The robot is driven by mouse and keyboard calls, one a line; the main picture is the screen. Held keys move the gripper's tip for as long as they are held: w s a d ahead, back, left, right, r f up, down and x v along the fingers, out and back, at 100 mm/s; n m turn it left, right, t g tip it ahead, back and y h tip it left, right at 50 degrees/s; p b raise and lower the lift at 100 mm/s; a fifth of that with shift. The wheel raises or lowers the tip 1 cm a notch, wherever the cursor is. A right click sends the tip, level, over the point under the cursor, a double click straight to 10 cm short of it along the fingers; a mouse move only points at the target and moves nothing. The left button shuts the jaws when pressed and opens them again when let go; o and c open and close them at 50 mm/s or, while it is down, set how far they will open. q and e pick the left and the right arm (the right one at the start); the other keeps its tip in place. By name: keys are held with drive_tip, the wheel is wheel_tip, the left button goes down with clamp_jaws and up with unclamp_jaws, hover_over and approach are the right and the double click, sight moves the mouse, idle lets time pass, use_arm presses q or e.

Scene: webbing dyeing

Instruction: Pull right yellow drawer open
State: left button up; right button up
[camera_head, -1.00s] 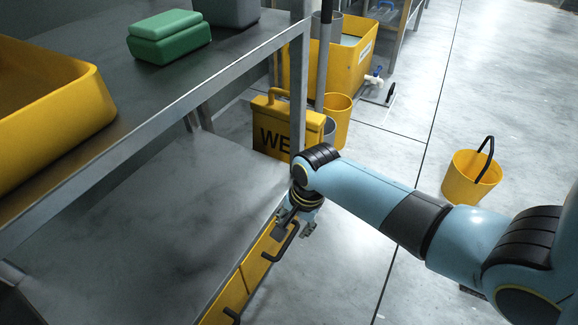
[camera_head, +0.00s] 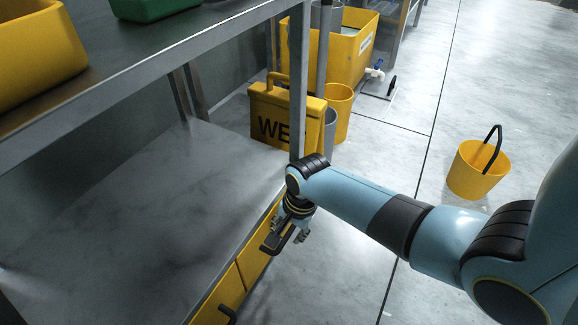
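The right yellow drawer (camera_head: 254,257) is the farther of two yellow drawer fronts under the steel bench's lower shelf. Its front looks level with the nearer one, so it appears closed. Its dark bar handle (camera_head: 279,243) stands out from the front. My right gripper (camera_head: 289,237) points down at this handle, its fingers apart on either side of the bar. I cannot tell whether they touch it. The gripper and wrist hide part of the handle and the drawer's far end. My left gripper is not in view.
The nearer yellow drawer (camera_head: 222,300) has its own dark handle. A bench post (camera_head: 298,85) rises just beyond my wrist, with a yellow wet-floor sign (camera_head: 275,115) behind it. A yellow bucket (camera_head: 477,170) stands at right. The floor beside the drawers is clear.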

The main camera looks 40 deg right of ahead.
drive_tip(key=shift+c, duration=0.4)
clamp_jaws()
